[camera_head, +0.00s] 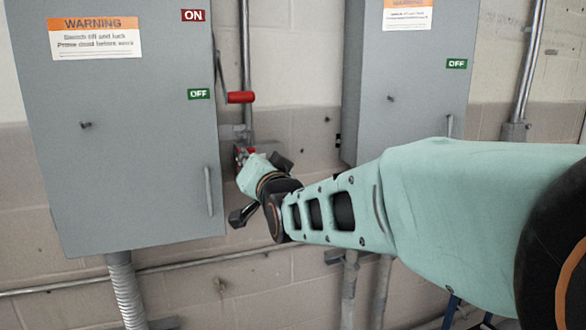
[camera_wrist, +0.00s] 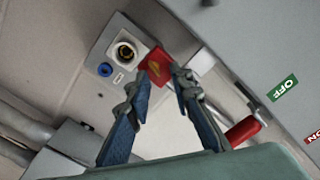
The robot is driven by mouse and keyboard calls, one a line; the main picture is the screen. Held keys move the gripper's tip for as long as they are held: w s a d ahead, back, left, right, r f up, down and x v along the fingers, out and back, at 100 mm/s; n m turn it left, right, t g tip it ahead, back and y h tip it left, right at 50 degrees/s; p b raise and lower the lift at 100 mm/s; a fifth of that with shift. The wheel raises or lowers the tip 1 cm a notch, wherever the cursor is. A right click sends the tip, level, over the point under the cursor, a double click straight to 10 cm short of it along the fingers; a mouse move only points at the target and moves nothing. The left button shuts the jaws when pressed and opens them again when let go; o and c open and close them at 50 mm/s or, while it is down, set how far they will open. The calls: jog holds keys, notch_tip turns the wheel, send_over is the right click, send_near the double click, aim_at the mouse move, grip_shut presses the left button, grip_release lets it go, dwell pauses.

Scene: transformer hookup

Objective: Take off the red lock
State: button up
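The red lock (camera_wrist: 153,63) shows in the wrist view as a small red block with a yellowish mark, against a light plate. My gripper (camera_wrist: 160,75) is open, its two dark fingers pointing at the lock. The fingertips are apart, one near each side of the lock's lower part; I cannot tell whether they touch it. In the head view, a little red (camera_head: 240,151) shows beside the left cabinet, just past my wrist, which hides most of the lock and the fingers.
A red-gripped switch handle (camera_head: 240,97) sticks out from the left cabinet (camera_head: 120,150), above my wrist; it also shows close to the right finger in the wrist view (camera_wrist: 243,131). A second cabinet (camera_head: 400,90) stands right.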

jog(key=shift+s+r, duration=0.2)
jog(key=shift+r, duration=0.2)
jog(key=b+v, duration=0.2)
jog(key=v, duration=0.4)
dwell(0.3)
jog(key=s+d+f+n+g+h+p, duration=0.1)
jog(key=s+d+f+g+p, duration=0.2)
jog(key=s, duration=0.6)
jog(key=s+d+f+n+g+h+p, duration=0.1)
jog(key=s+d+f+g+h+p, duration=0.1)
jog(key=s+d+f+g, duration=0.3)
jog(key=s+d+f+n+g+h+p, duration=0.1)
jog(key=s+d+f+g+h+p, duration=0.1)
jog(key=s+d, duration=0.5)
jog(key=s+f+g+p, duration=0.1)
jog(key=s+f+p, duration=0.1)
jog(key=s, duration=0.3)
jog(key=shift+s+d+f+n+g+p, duration=0.35)
jog(key=shift+f+n+g+p, duration=0.05)
jog(key=shift+f, duration=0.35)
